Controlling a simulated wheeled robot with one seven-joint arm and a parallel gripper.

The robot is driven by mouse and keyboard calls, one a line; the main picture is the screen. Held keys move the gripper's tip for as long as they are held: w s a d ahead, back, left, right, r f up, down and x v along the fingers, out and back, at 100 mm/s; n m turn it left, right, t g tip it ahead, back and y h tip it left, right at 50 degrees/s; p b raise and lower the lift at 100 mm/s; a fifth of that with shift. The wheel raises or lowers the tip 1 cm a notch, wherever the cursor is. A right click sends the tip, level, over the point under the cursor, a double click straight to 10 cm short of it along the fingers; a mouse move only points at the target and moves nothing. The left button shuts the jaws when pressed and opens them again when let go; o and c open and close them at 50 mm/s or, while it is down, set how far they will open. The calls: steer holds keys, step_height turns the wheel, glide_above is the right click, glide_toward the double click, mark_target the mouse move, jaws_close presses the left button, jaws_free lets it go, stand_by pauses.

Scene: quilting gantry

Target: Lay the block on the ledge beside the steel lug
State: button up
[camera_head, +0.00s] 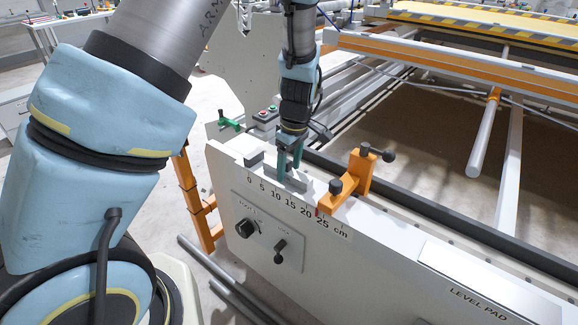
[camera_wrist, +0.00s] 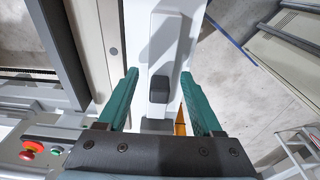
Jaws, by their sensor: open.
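In the wrist view the fingers (camera_wrist: 165,100) stand wide apart; the dark piece (camera_wrist: 159,90) shows ahead. A grey piece (camera_wrist: 157,126) shows near the palm, which partly hides it.
An orange clamp (camera_head: 347,182) with black knobs stands on the ledge right of my gripper. A button box (camera_head: 265,115) is behind it. Knobs (camera_head: 245,228) project from the front panel. A level pad (camera_head: 478,285) is at lower right, with clear ledge before it.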

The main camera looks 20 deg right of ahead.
mark_target(293, 173)
step_height(293, 173, up, 12)
steer(key=s+b, duration=0.1)
steer(key=shift+s+d+r, duration=0.15)
steer(key=shift+d, duration=0.2)
steer(key=w+a+m, duration=0.3)
steer(key=a, duration=1.3)
steer(key=s+a+m, duration=0.2)
steer(key=a, duration=0.5)
steer(key=s+a+m, duration=0.2)
steer(key=s+a, duration=0.1)
steer(key=a, duration=0.5)
steer(key=shift+f+h, duration=0.25)
steer(key=shift+h, duration=0.15)
steer(key=shift+a, duration=0.1)
